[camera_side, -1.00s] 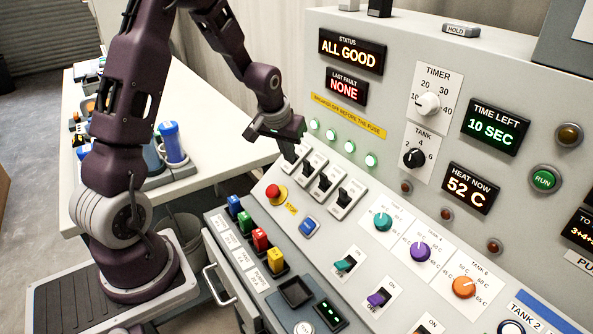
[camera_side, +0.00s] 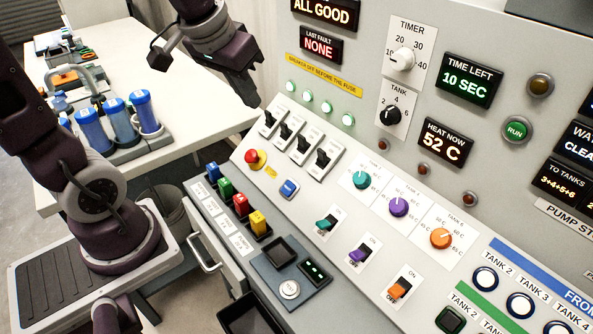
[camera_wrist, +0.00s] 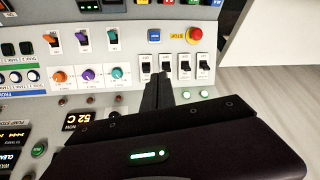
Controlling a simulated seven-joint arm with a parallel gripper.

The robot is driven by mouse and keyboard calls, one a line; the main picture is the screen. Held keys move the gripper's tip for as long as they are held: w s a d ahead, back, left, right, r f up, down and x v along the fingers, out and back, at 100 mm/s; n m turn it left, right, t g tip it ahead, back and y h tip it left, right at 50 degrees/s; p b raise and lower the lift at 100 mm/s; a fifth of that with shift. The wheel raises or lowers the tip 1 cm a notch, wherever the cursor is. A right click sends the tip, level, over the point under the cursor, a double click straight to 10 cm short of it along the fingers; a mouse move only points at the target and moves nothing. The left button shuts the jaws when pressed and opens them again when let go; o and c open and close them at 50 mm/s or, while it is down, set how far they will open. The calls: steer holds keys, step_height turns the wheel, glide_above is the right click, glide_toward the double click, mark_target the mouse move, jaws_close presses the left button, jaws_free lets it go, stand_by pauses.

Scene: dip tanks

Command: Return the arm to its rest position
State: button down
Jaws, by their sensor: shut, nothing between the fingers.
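My gripper (camera_side: 252,98) is in the upper middle of the side view, its fingers pointing down, just above and left of a row of black breaker switches (camera_side: 296,140). The fingers are shut together and empty, and they appear apart from the switches. In the wrist view my gripper (camera_wrist: 158,92) shows as two dark fingers side by side, pointing toward the same switches (camera_wrist: 185,68). The display reads ALL GOOD (camera_side: 325,12), and the last-fault display reads NONE (camera_side: 318,46).
The sloped control panel (camera_side: 330,170) fills the right side, with knobs, toggles and a red stop button (camera_side: 254,158). Four green lamps glow above the switches. A white table (camera_side: 190,95) with blue bottles (camera_side: 141,108) stands at left. An open drawer tray (camera_side: 245,318) is at the bottom.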

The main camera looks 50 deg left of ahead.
steer(key=s+d+m, duration=0.1)
steer(key=s+d, duration=0.2)
steer(key=s, duration=0.3)
steer(key=s+d+r+m+h, duration=0.1)
steer(key=s+d, duration=0.3)
steer(key=s, duration=0.3)
steer(key=shift+s+r+m+t+h, duration=0.25)
steer(key=shift+m+t+h, duration=0.05)
steer(key=shift+m, duration=0.1)
steer(key=shift+d, duration=0.1)
